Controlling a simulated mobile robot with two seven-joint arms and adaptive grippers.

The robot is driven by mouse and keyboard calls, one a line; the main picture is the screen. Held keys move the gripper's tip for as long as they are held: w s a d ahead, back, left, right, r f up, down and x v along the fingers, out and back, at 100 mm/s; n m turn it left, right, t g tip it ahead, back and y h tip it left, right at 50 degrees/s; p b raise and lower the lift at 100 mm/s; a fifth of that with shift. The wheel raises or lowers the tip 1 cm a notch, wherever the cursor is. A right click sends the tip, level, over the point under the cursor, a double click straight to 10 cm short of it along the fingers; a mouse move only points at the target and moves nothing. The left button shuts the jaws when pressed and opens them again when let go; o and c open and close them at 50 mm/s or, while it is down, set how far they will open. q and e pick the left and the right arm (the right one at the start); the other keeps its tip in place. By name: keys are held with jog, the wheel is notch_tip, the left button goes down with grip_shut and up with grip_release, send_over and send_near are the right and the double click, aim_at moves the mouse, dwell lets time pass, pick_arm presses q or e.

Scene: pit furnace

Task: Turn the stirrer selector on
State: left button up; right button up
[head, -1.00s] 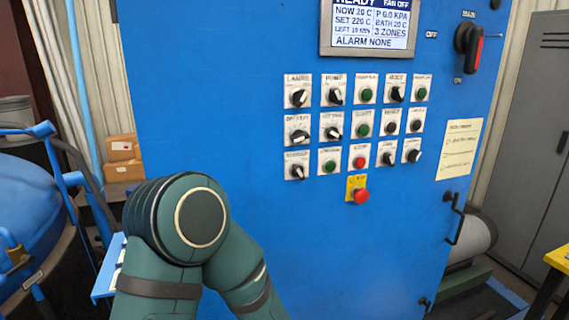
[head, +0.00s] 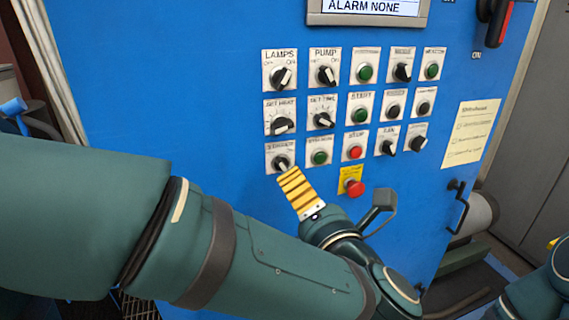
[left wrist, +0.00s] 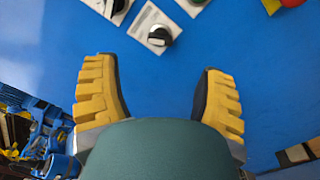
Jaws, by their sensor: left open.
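The likely stirrer selector (head: 281,161) is a black rotary knob with a light pointer on a white plate, at the bottom left of the switch group; its label is blurred. My left gripper (head: 290,178) has yellow ribbed fingers just below this knob in the head view, partly over its plate's lower edge. In the left wrist view a black knob (left wrist: 159,37), apparently the same one, lies ahead of the gap between the spread fingers (left wrist: 158,65). The left gripper is open and empty, apart from the knob. My right gripper is not in view.
A red emergency button (head: 354,188) on yellow sits right of my left gripper. Green button (head: 320,157), red button (head: 353,152) and the set heat dial (head: 282,125) are close by. The blue panel (head: 200,110) is clear left of the switches. A door handle (head: 457,205) sticks out at right.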

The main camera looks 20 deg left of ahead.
aim_at(286, 168)
pick_arm(q)
jog(key=x, duration=1)
jog(key=shift+p, duration=0.3)
jog(key=c, duration=1.2)
